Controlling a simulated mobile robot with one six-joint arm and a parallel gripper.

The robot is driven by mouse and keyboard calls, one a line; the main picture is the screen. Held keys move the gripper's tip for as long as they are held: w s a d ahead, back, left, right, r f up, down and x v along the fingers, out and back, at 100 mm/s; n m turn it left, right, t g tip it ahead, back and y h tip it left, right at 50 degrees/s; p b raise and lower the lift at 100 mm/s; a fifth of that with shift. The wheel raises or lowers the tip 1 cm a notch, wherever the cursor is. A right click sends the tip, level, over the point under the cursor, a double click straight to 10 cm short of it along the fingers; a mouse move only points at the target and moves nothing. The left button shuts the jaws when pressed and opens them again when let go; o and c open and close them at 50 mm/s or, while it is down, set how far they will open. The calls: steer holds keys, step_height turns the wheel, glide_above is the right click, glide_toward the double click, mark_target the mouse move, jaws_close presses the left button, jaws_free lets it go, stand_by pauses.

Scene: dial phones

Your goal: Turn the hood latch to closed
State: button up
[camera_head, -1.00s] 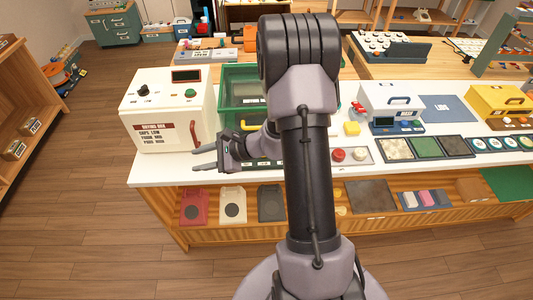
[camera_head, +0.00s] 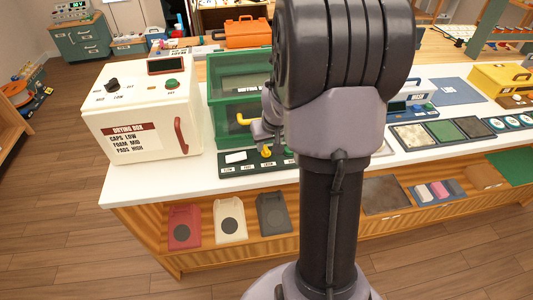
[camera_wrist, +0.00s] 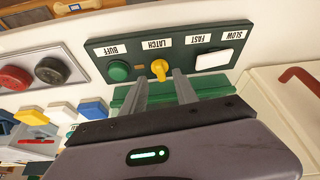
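The hood latch is a small yellow knob (camera_wrist: 160,68) on a dark green panel (camera_wrist: 220,42), under an upside-down LATCH label in the wrist view. It also shows as a yellow spot in the head view (camera_head: 266,152), at the front of the green hood (camera_head: 222,87). My gripper (camera_wrist: 159,77) is open, its two grey fingers apart, with the knob between or just beyond their tips. I cannot tell whether either finger touches it. In the head view my gripper (camera_head: 266,133) is above the panel, partly hidden by my arm.
The panel also has a green BUFF button (camera_wrist: 119,70) and a white switch (camera_wrist: 213,60) beside the knob. A yellow handle (camera_head: 246,120) is on the hood. The white drying box (camera_head: 140,110) stands left of it. Red and dark round pieces (camera_wrist: 48,70) lie nearby.

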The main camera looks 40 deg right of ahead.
mark_target(266, 151)
steer(key=shift+b+x, duration=0.35)
steer(key=shift+x, duration=1.1)
jaws_close()
steer(key=shift+r+p, duration=0.25)
steer(key=shift+p, duration=0.6)
steer(key=shift+a+m+p, duration=0.1)
steer(key=shift+m+p, duration=0.4)
steer(key=shift+p, duration=0.05)
steer(key=shift+w+f+m+h, duration=0.1)
steer(key=shift+f+m+h, duration=0.15)
steer(key=shift+m+h, duration=0.05)
jaws_free()
